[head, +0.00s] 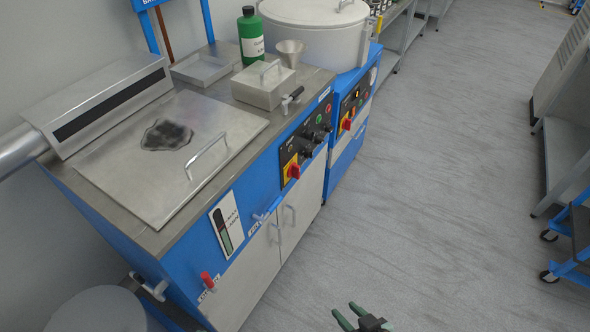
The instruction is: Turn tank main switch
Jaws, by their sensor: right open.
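A red rotary switch (294,171) on a yellow plate sits on the black control panel (305,142) of the blue tank (180,248) at left. A second red switch on yellow (347,125) sits on the panel of the blue machine behind it, under a round white drum (318,38). Neither switch's label is readable. My right gripper (346,311) is at the bottom edge over the floor, open and empty, well below and apart from both switches. Its dark green fingers point up the picture. My left gripper is not in view.
The tank top carries a steel lid with a handle (208,155), a metal box (264,86), a green bottle (250,36) and a funnel (290,52). A red-handled valve (207,280) sticks out low in front. Grey floor (440,170) is clear; blue carts (568,265) stand right.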

